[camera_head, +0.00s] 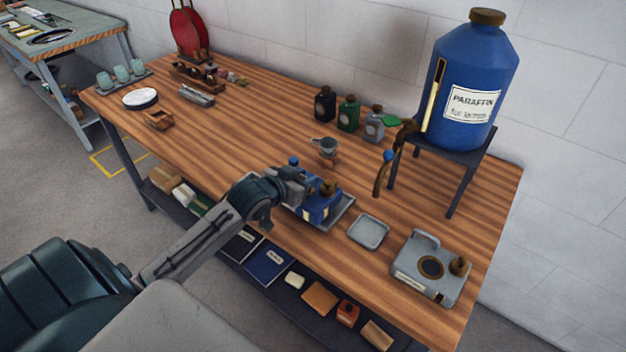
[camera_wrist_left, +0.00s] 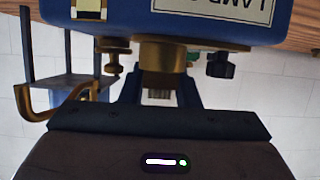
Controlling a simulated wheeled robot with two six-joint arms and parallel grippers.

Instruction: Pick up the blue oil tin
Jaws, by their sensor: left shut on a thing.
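The blue oil tin (camera_head: 319,208) is in the middle front of the bench, at the grey tray (camera_head: 343,217). I cannot tell whether it touches the tray. My left gripper (camera_head: 299,186) reaches in from the left to the top of the tin and is shut on it. In the left wrist view the tin's blue side (camera_wrist_left: 120,28), with part of a "LAMP" label, fills the top. Its brass neck (camera_wrist_left: 163,57) sits at my left fingers (camera_wrist_left: 162,88). The fingertips are partly hidden by the tin. My right gripper is not in view.
A large blue paraffin drum (camera_head: 465,85) with a tap stands on a dark stand (camera_head: 440,155) at the right.

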